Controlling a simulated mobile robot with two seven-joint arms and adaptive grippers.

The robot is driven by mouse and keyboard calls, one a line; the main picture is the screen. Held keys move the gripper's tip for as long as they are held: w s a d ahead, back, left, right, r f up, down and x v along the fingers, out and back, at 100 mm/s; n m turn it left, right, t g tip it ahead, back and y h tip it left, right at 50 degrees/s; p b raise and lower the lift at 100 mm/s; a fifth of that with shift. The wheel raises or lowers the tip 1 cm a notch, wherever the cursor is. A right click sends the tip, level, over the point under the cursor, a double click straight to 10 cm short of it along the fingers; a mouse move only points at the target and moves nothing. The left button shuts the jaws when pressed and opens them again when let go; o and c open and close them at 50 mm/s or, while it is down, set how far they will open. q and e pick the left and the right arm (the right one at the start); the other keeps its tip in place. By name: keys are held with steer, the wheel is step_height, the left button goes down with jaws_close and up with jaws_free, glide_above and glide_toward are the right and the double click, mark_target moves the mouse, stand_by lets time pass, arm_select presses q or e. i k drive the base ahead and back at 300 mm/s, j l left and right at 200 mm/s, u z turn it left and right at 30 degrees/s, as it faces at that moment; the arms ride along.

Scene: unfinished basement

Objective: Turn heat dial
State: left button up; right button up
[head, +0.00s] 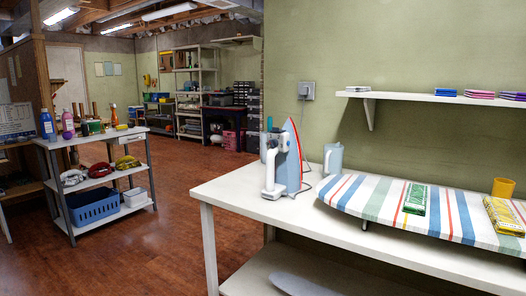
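A clothes iron (293,160) stands upright on its heel near the left end of the white table (248,200). It has a blue-grey body, a red edge on its right side, and white parts with a dark piece (283,143) on its left side. The heat dial is too small to make out for certain. Neither my left nor my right gripper is in view.
A striped ironing board (345,190) lies on the table with a green box (415,198) and a yellow box (502,215). A pitcher (333,158) stands behind the iron. A wheeled cart (98,147) stands at left. The reddish floor (185,215) between is clear.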

mark_target(274, 143)
steer(key=z, duration=1.2)
steer(key=j+z, duration=0.25)
steer(key=z, duration=0.25)
steer(key=j+z, duration=0.2)
steer(key=z, duration=0.25)
steer(key=k+j+z, duration=0.15)
steer(key=z, duration=0.35)
steer(key=k+j+z, duration=0.35)
steer(key=z, duration=0.15)
steer(key=k+j+z, duration=0.35)
steer(key=z, duration=0.15)
steer(key=k+j+z, duration=0.1)
steer(key=k+z, duration=0.3)
steer(key=k, duration=0.7)
